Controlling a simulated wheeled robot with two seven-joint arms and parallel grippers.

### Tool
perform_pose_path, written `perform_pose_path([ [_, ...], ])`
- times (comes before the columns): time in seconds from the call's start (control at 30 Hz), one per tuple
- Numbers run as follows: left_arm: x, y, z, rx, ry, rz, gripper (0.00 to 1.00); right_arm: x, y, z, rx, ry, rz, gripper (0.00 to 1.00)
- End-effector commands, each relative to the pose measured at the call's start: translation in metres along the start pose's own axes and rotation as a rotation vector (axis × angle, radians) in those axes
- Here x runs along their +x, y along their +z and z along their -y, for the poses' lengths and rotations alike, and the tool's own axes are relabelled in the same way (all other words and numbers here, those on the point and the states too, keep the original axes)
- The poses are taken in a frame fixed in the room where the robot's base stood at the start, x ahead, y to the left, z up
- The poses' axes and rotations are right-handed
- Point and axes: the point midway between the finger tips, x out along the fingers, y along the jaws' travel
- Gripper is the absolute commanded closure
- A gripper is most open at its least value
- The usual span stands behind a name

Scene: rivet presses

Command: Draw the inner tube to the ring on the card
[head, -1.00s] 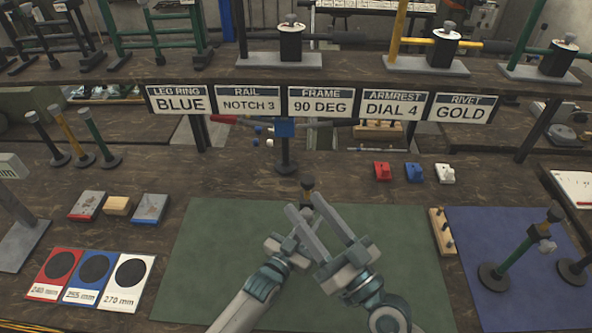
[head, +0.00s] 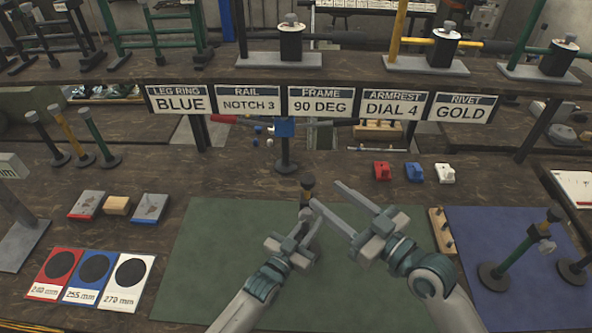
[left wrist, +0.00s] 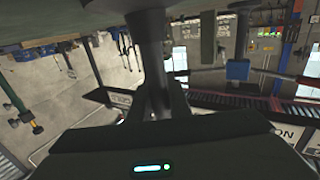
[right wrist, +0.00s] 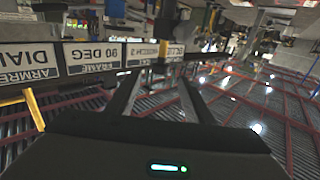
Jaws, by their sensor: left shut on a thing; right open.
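A dark upright tube with a black top and a brass-coloured band (head: 307,188) stands at the far part of the green mat. My left gripper (head: 307,216) is shut on it below the band; the dark tube also shows between its fingers in the left wrist view (left wrist: 153,45). My right gripper (head: 327,194) is open, its fingers pointing left toward the tube top. In the right wrist view its fingers (right wrist: 158,98) are spread, with a dark, yellow-banded post beyond them. The leg ring card (head: 180,101) reads BLUE.
Red, blue and white cards (head: 88,268) lie at the lower left; the blue one appears to read 255 mm. A wooden peg block (head: 441,231) and a purple mat (head: 480,225) with a green tube stand right. The green mat (head: 200,250) has bare room at left.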

Motion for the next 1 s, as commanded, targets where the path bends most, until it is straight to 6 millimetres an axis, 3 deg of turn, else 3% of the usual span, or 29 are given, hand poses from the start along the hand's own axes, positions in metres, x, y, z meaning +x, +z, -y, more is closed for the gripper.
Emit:
perform_pose_path([
  [0.27,0.0,0.001,0.0,0.0,0.0,0.001,1.0,0.022,0.0,0.0,0.002,0.0,-0.002,0.53],
  [0.8,0.0,0.001,0.0,0.0,0.0,0.001,1.0,0.104,-0.001,0.0,0.002,0.0,-0.002,0.53],
  [1.0,0.0,0.001,0.0,0.0,0.0,0.001,1.0,0.117,0.0,0.001,0.001,-0.001,0.0,0.53],
])
